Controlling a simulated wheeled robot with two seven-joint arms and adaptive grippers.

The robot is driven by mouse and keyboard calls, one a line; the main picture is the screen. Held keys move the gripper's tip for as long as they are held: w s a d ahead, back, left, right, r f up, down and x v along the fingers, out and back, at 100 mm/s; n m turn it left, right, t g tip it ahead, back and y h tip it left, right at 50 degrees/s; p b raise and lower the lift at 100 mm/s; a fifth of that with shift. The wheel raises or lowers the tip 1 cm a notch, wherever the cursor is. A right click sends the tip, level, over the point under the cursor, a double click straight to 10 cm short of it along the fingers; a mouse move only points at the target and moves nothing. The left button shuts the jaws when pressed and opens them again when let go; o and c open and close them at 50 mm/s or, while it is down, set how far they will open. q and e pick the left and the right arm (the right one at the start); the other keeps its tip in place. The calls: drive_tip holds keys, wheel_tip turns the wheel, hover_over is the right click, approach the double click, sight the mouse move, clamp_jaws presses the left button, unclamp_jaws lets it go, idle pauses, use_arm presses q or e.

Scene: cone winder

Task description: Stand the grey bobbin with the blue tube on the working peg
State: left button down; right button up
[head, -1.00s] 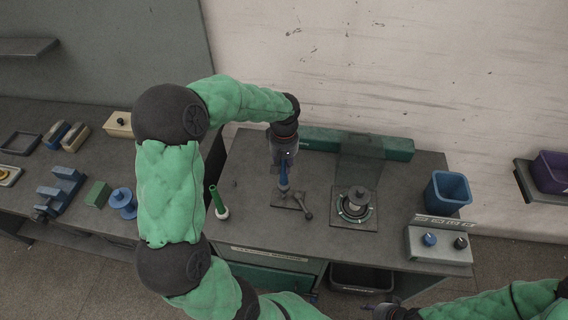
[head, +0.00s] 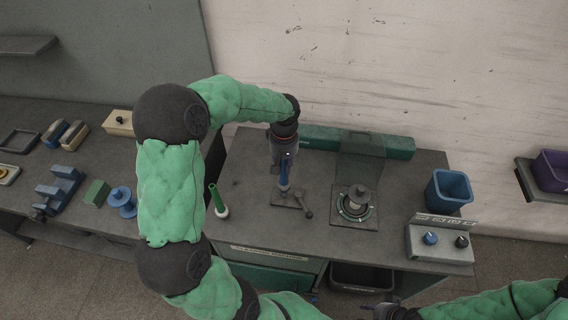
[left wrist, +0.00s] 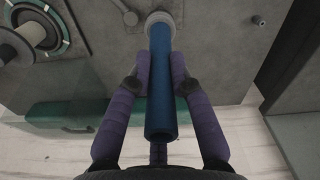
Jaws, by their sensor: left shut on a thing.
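The grey bobbin with the blue tube (left wrist: 161,85) is between the two purple fingers of my left gripper (left wrist: 160,82) in the left wrist view. The fingers are shut on the tube, and the bobbin's pale grey foot (left wrist: 162,18) is at the far end. In the head view the blue tube (head: 285,172) stands roughly upright under my left gripper (head: 284,165), over a dark plate (head: 282,198) with a lever. I cannot tell whether its foot touches the plate, and any peg under it is hidden. My right gripper (head: 384,311) is partly visible at the bottom edge; its jaws are unclear.
A green tube on a pale foot (head: 219,203) stands left of the plate. A ringed disc with a grey spool (head: 355,203) is to the right. A blue bin (head: 448,190) and a knob box (head: 438,243) stand at the right end. A green beam (head: 357,143) runs along the back.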

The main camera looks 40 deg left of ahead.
sight(284, 172)
use_arm(q)
drive_tip(key=shift+f+b, duration=0.5)
drive_tip(key=shift+f, duration=0.45)
drive_tip(key=shift+f+b, duration=0.55)
drive_tip(key=shift+f, duration=0.25)
idle(0.3)
drive_tip(key=shift+f+b, duration=0.35)
drive_tip(key=c, duration=1)
unclamp_jaws()
drive_tip(key=shift+c, duration=0.2)
